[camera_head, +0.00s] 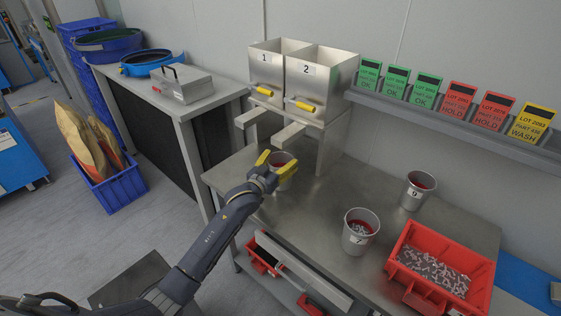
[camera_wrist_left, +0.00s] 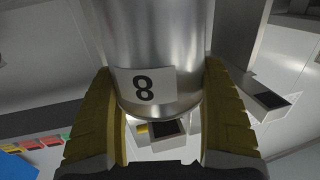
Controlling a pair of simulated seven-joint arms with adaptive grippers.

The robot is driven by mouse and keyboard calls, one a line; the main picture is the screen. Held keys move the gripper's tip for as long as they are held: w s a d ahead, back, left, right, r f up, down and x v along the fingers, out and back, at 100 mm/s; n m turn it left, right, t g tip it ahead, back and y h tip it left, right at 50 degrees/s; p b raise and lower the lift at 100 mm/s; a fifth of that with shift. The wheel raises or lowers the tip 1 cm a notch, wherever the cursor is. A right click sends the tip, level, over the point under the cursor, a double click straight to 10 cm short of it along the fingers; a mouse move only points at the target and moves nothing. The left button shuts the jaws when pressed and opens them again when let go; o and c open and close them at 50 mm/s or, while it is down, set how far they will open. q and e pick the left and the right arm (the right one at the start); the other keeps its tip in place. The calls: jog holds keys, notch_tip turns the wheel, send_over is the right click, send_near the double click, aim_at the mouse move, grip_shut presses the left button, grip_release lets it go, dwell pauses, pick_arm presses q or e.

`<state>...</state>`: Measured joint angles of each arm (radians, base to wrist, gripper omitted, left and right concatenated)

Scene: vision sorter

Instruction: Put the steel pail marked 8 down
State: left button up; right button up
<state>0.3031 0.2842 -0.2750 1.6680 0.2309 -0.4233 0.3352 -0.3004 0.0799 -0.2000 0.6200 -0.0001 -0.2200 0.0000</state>
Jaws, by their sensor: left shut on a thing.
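The steel pail marked 8 (camera_wrist_left: 155,40) fills the upper middle of the left wrist view, its white label facing the camera. In the head view the same pail (camera_head: 284,160) is partly hidden behind my left gripper (camera_head: 275,170). The gripper's yellow fingers are shut on the pail, one on each side. The pail is near the left end of the steel table (camera_head: 310,222), just in front of the hopper stand. I cannot tell whether its base touches the table. My right gripper is not in view.
Hoppers 1 (camera_head: 266,75) and 2 (camera_head: 318,85) stand behind the pail, with chutes projecting at left. A pail marked 7 (camera_head: 358,243), another pail (camera_head: 412,201) and a red bin (camera_head: 475,268) of small parts occupy the table's right side. The table's middle is clear.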

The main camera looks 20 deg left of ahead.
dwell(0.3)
pick_arm(q)
jog(key=o, duration=1.6)
jog(key=shift+f, duration=0.15)
jog(key=shift+c, duration=0.2)
jog(key=shift+s, duration=0.2)
jog(key=v, duration=1.1)
jog(key=shift+s, duration=0.35)
